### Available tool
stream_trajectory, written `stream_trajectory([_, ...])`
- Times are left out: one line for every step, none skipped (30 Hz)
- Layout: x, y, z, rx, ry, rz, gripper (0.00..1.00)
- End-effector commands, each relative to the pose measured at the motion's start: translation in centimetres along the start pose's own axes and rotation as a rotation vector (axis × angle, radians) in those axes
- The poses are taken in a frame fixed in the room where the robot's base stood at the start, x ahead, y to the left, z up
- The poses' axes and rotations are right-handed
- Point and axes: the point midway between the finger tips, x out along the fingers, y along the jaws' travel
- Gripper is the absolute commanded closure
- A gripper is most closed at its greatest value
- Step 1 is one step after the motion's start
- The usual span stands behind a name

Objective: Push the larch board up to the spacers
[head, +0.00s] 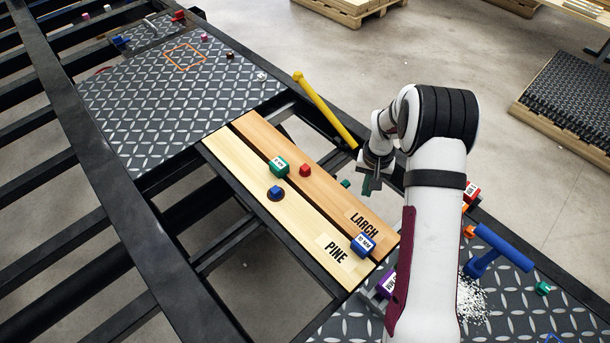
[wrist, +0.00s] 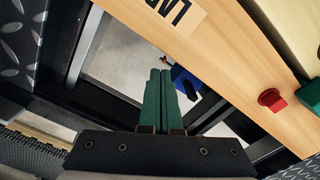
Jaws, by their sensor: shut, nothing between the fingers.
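The larch board (head: 318,178), orange-brown and marked LARCH, lies beside the paler pine board (head: 305,236), with a dark gap between them. A green labelled spacer (head: 279,166) and a blue labelled spacer (head: 363,245) sit at this gap; contact with the larch board is unclear. My gripper (head: 370,186) is beside the larch board's right long edge, its green fingers shut and empty. In the wrist view my fingertips (wrist: 160,73) point toward the edge of the larch board (wrist: 228,55); whether they touch it is unclear. The green spacer (wrist: 308,91) shows partly there.
A red block (head: 305,170) rests on the larch board and a blue knob (head: 275,193) on the pine board. A yellow bar (head: 325,110) slants beyond the larch board. A blue object (wrist: 186,82) is near my fingertips. Open frame gaps surround the boards.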

Motion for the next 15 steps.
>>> stream_trajectory([0.4, 0.0, 0.0, 0.0, -0.001, 0.0, 1.0])
stream_trajectory([0.6, 0.0, 0.0, 0.0, -0.001, 0.0, 1.0])
stream_trajectory([0.9, 0.0, 0.0, 0.0, -0.001, 0.0, 1.0])
stream_trajectory([1.1, 0.0, 0.0, 0.0, -0.001, 0.0, 1.0])
stream_trajectory([1.3, 0.0, 0.0, 0.0, -0.001, 0.0, 1.0])
stream_trajectory([1.6, 0.0, 0.0, 0.0, -0.001, 0.0, 1.0])
stream_trajectory([1.8, 0.0, 0.0, 0.0, -0.001, 0.001, 1.0])
stream_trajectory([2.0, 0.0, 0.0, -0.001, 0.0, 0.001, 1.0])
stream_trajectory([2.2, 0.0, 0.0, -0.001, 0.0, 0.001, 1.0])
stream_trajectory([2.5, 0.0, 0.0, -0.001, 0.0, 0.001, 1.0])
stream_trajectory([2.6, 0.0, 0.0, -0.001, 0.0, 0.001, 1.0])
stream_trajectory([2.9, 0.0, 0.0, -0.001, -0.001, 0.001, 1.0])
stream_trajectory([3.0, 0.0, 0.0, -0.001, 0.0, 0.001, 1.0])
stream_trajectory([3.1, 0.0, 0.0, -0.001, 0.0, 0.001, 1.0])
stream_trajectory([3.2, 0.0, 0.0, -0.001, 0.001, 0.0, 1.0])
